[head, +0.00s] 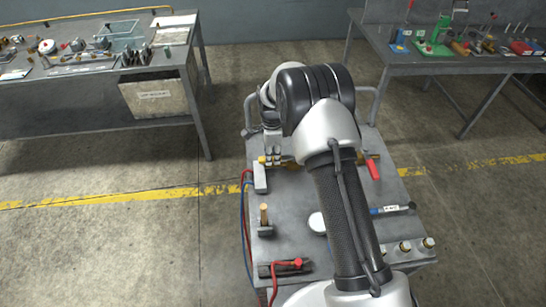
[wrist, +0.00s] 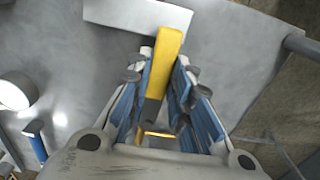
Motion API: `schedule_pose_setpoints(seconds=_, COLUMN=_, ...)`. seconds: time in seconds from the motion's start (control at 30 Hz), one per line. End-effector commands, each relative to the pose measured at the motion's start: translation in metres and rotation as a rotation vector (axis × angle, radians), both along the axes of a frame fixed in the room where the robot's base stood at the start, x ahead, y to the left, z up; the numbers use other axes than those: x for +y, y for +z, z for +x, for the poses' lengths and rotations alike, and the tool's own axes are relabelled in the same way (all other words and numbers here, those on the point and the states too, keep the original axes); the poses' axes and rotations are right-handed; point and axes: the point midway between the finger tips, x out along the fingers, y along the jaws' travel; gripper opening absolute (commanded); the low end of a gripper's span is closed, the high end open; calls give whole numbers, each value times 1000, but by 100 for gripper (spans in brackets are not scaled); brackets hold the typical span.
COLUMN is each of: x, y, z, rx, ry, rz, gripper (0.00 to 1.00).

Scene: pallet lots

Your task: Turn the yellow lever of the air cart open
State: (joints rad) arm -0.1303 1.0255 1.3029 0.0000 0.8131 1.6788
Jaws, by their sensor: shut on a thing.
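The yellow lever (wrist: 168,50) stands between the two blue-padded fingers of my gripper (wrist: 162,75) in the wrist view. The fingers are closed on its two sides, and its outer end sticks out beyond them. The air cart (head: 290,210) is a grey-topped cart in the middle of the head view. My arm reaches over it to its far side. In the head view my arm hides most of the gripper, and I cannot make out the lever clearly there.
On the cart are a red handle (head: 372,168), a red-knobbed fitting (head: 297,263), a wooden peg (head: 264,214), a blue-ended tool (head: 388,209) and several small cylinders. Red and blue hoses hang at its left. Workbenches stand at back left (head: 90,95) and back right (head: 440,68).

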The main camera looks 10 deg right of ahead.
Motion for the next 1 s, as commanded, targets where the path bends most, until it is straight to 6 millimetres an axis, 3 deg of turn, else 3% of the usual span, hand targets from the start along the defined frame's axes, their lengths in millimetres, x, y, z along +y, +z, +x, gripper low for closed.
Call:
schedule_pose_setpoints(seconds=0.6, x=0, y=0, z=4, rx=-2, ry=-44, rz=1, gripper=0)
schedule_pose_setpoints(seconds=0.63, x=0, y=0, z=4, rx=-2, ry=-44, rz=1, gripper=22)
schedule_pose_setpoints(seconds=0.9, x=0, y=0, z=3, rx=-1, ry=-40, rz=1, gripper=40)
schedule_pose_setpoints(seconds=1.0, x=0, y=0, z=3, rx=-1, ry=-39, rz=0, gripper=40)
